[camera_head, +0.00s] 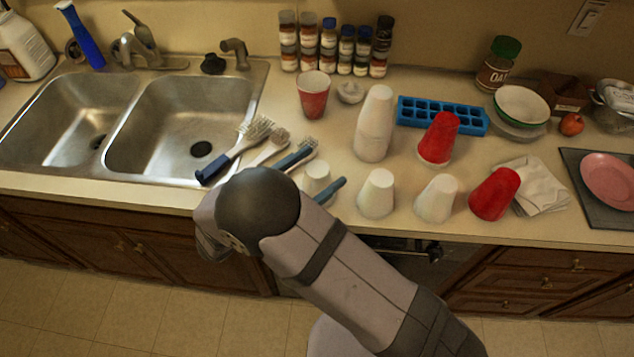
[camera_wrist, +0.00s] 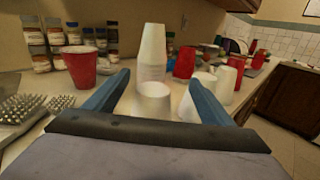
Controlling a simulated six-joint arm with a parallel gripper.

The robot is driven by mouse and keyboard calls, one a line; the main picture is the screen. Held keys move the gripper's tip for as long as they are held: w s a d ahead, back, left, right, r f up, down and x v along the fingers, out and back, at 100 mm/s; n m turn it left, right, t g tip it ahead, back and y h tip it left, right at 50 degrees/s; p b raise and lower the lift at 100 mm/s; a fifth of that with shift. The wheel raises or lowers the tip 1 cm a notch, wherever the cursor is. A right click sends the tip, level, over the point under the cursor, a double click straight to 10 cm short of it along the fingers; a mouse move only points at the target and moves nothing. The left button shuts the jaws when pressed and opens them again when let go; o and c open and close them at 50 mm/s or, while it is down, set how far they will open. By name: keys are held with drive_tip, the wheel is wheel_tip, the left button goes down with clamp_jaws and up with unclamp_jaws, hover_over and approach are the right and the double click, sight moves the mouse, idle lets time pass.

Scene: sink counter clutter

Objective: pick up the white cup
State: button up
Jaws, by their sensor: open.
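Several white cups stand upside down on the counter. One white cup (camera_head: 317,177) stands between the two blue fingers of my gripper (camera_head: 330,163), near the counter's front edge. In the wrist view this white cup (camera_wrist: 152,100) shows low between the fingers of my gripper (camera_wrist: 160,77), with gaps at both sides. My gripper is open and holds nothing. The cup's lower part is hidden by the gripper body in the wrist view. Two more white cups, one in the middle (camera_head: 376,194) and one farther right (camera_head: 437,199), stand apart from it.
A tall white cup stack (camera_head: 374,125) stands behind. Red cups stand at the back (camera_head: 313,97), by the blue ice tray (camera_head: 442,114), and at front right (camera_head: 495,193). Brushes (camera_head: 240,148) lie left of my gripper, beside the sink (camera_head: 190,115). Spice jars line the wall.

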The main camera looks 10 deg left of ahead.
drive_tip(key=f, duration=0.1)
drive_tip(key=s+a+f+n+t+y, duration=0.1)
drive_tip(key=f, duration=0.1)
drive_tip(key=f+n+y, duration=0.1)
drive_tip(key=f, duration=0.1)
drive_tip(key=shift+s+a+f+t+b, duration=0.1)
drive_tip(key=shift+s+a+t+b, duration=0.15)
drive_tip(key=shift+a+t+b, duration=0.1)
drive_tip(key=shift+p+x, duration=0.55)
drive_tip(key=shift+x, duration=0.25)
drive_tip(key=shift+w+d, duration=0.2)
drive_tip(key=shift+w, duration=0.1)
drive_tip(key=shift+w+d+p, duration=0.2)
drive_tip(key=shift+p, duration=0.15)
drive_tip(key=p+x, duration=0.2)
drive_tip(key=x, duration=0.1)
drive_tip(key=shift+w+d, duration=0.2)
drive_tip(key=shift+w, duration=0.2)
drive_tip(key=shift+w+d, duration=0.2)
drive_tip(key=shift+w, duration=0.1)
drive_tip(key=c, duration=1.1)
